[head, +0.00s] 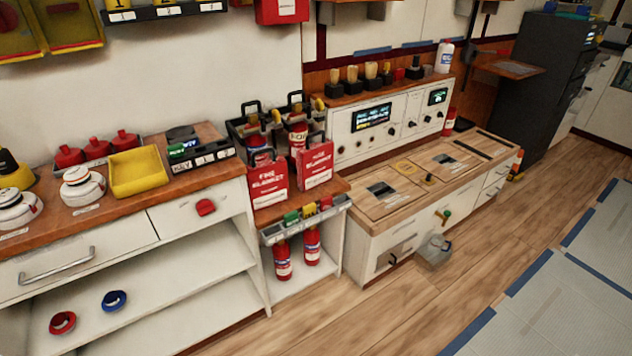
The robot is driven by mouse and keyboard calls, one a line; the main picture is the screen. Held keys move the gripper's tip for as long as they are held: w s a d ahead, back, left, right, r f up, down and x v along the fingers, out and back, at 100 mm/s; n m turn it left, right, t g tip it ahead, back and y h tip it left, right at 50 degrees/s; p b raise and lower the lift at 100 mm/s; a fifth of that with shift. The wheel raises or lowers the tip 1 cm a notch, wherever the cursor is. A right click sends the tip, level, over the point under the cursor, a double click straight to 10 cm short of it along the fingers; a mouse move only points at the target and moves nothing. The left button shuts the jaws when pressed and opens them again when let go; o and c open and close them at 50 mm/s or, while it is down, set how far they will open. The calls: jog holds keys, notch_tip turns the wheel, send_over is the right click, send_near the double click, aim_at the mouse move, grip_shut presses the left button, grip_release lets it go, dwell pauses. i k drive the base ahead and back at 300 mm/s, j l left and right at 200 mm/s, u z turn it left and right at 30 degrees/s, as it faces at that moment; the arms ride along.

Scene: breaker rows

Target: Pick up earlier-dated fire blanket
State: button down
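Two red fire blanket packs with white lettering stand upright side by side on the narrow wooden counter in the middle of the head view. The left fire blanket (268,188) is a little nearer to me. The right fire blanket (315,167) stands just beside it and slightly farther back. Each has a pale label low on its front, but any date is too small to read. My gripper is not in view.
Fire extinguishers (298,136) in a dark rack stand behind the packs. A grey rail holding small coloured items (309,210) runs along the counter front. More extinguishers (283,261) stand below. A grey jug (434,251) sits on the floor at right. The wooden floor (345,318) in front is clear.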

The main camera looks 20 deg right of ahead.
aim_at(315, 161)
jog(key=u, duration=0.55)
jog(key=i+l+u, duration=0.15)
jog(key=l+u, duration=0.3)
jog(key=i+l+u, duration=0.1)
jog(key=l+u, duration=0.8)
jog(key=l, duration=0.7)
jog(key=k+l+u, duration=0.1)
jog(key=l, duration=0.95)
jog(key=k+l+u, duration=0.1)
jog(key=l, duration=0.4)
jog(key=k+l, duration=0.1)
jog(key=l, duration=0.45)
